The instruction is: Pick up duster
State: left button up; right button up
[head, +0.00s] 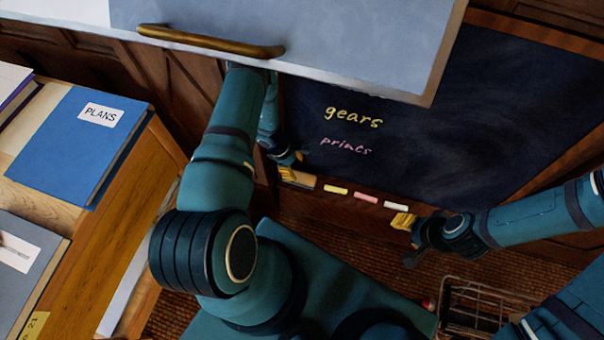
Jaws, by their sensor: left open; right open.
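A small tan and brown block that looks like the duster (306,181) lies on the ledge below the chalkboard, left of the chalk sticks. My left gripper (292,166) is open right at the duster's left end and partly covers it. I cannot tell whether the fingers touch it. My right gripper (406,228) is open and empty, in front of the right end of the ledge, well away from the duster.
Yellow chalk (336,189), pink chalk (366,198) and white chalk (394,206) lie along the ledge. A tilted drafting board (350,45) with a brass handle (210,40) hangs over my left arm. A desk with a blue plans book (75,145) stands left. A wire basket (475,300) is lower right.

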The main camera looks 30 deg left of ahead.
aim_at(299, 175)
pick_arm(q)
jog(key=b+x, duration=0.1)
jog(key=x, duration=0.4)
jog(key=shift+s+f+b, duration=0.1)
jog(key=shift+f+b, duration=0.2)
jog(key=shift+f, duration=0.1)
jog(key=c, duration=0.9)
